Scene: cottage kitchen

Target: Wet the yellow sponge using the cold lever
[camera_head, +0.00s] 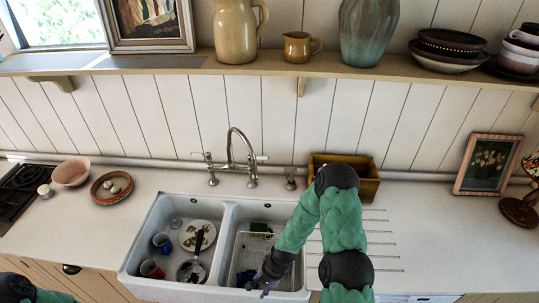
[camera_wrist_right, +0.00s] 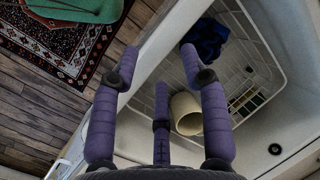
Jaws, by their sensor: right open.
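The steel tap (camera_head: 230,150) stands behind the double sink, with a left lever (camera_head: 197,154) and a right lever (camera_head: 262,157); I cannot tell which is cold. No yellow sponge shows clearly. A small dark green and yellow thing (camera_head: 262,228) is at the back of the right basin, and a yellowish patch (camera_wrist_right: 245,105) shows through the rack in the right wrist view; I cannot tell whether either is the sponge. My right gripper (camera_head: 266,275) is over the front of the right basin, its fingers (camera_wrist_right: 160,70) spread and empty. My left gripper is out of view.
The right basin holds a wire rack (camera_head: 243,250), a blue cloth (camera_wrist_right: 207,38) and a cream cup (camera_wrist_right: 186,113). The left basin holds a plate (camera_head: 188,238), a pan (camera_head: 189,272) and mugs (camera_head: 151,269). A brown box (camera_head: 367,187) stands behind my right arm.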

